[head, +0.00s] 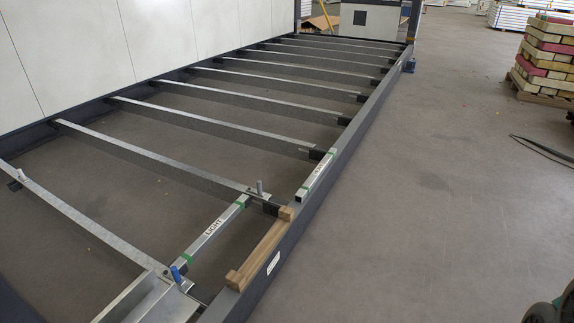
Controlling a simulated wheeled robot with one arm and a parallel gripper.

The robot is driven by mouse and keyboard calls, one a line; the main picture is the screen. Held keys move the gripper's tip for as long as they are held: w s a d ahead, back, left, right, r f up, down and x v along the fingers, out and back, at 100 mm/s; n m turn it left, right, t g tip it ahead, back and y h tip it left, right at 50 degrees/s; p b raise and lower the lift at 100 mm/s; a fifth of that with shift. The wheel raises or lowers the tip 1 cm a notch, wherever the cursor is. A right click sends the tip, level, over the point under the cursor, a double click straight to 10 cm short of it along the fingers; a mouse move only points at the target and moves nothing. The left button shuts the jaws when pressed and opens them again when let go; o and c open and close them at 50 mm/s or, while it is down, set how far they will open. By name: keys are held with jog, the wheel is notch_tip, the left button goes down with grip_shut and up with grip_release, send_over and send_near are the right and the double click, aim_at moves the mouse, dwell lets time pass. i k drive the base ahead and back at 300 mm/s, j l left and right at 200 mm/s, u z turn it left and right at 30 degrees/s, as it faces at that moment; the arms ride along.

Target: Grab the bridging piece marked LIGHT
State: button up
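The bridging piece marked LIGHT (213,229) is a short silvery metal bar with a green band near each end. It lies at a slant between two cross joists of the dark frame, close to its right side rail. Its far end meets a joist near an upright metal pin (260,187). Its near end is beside a blue-handled item (177,273). A second silvery bar (317,174) with green bands lies farther along the rail; its label is too small to read. My gripper is not in view.
A wooden piece with end blocks (260,250) lies along the dark side rail (344,151). A metal channel (150,299) is at the bottom left. Open floor (440,200) lies right of the frame. A stacked pallet (548,55) and a dark cable (543,150) are farther right.

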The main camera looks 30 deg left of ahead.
aim_at(188, 257)
jog(key=i+j+u, duration=0.35)
jog(key=i, duration=0.25)
jog(key=i+u, duration=0.35)
jog(key=i, duration=0.2)
jog(key=i+j+u, duration=0.25)
jog(key=i+j, duration=0.25)
jog(key=j, duration=0.1)
